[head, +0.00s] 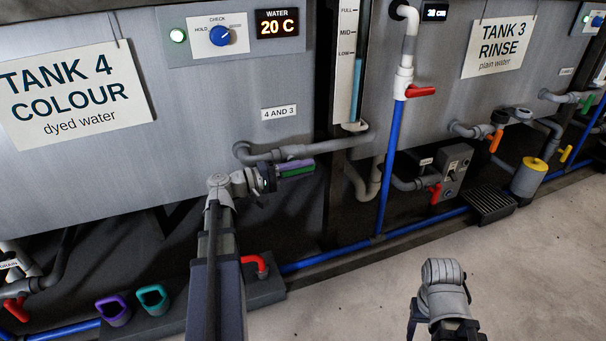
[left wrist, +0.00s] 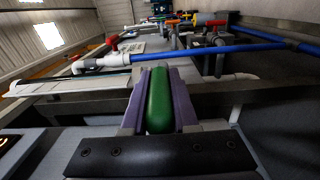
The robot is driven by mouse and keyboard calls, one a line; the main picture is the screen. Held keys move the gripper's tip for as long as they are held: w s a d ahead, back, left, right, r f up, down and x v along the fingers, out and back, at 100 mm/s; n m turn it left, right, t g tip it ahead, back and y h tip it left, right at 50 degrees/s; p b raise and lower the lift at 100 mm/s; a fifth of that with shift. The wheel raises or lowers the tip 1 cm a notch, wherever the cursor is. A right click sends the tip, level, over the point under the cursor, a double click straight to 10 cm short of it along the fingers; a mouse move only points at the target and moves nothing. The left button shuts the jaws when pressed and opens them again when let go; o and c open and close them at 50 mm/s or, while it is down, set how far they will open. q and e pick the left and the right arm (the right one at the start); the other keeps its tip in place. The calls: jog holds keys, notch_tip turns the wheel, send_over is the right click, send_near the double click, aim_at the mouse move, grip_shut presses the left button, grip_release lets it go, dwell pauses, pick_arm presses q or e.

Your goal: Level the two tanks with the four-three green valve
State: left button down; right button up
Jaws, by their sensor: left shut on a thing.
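Tank 4 (head: 215,90), signed COLOUR, fills the left of the head view. Tank 3 (head: 440,95), signed RINSE, stands to its right. A grey pipe (head: 300,152) under the "4 AND 3" label (head: 279,113) runs from tank 4 toward tank 3. The green valve handle (head: 301,174) is just below this pipe. My left gripper (head: 290,171) is shut on it; the left wrist view shows the green handle (left wrist: 158,100) between two purple-faced fingers. My right arm's wrist end is low in the head view, over the floor; its fingers cannot be made out.
Red levers (head: 421,91) and blue pipes (head: 391,160) stand close by. Loose purple (head: 114,309) and teal (head: 153,299) handles are at lower left. The floor (head: 370,285) at right is clear.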

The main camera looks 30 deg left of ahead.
aim_at(280, 174)
pick_arm(q)
jog(key=shift+s, duration=0.1)
dwell(0.3)
jog(key=c, duration=0.7)
grip_release()
jog(key=shift+v, duration=3.9)
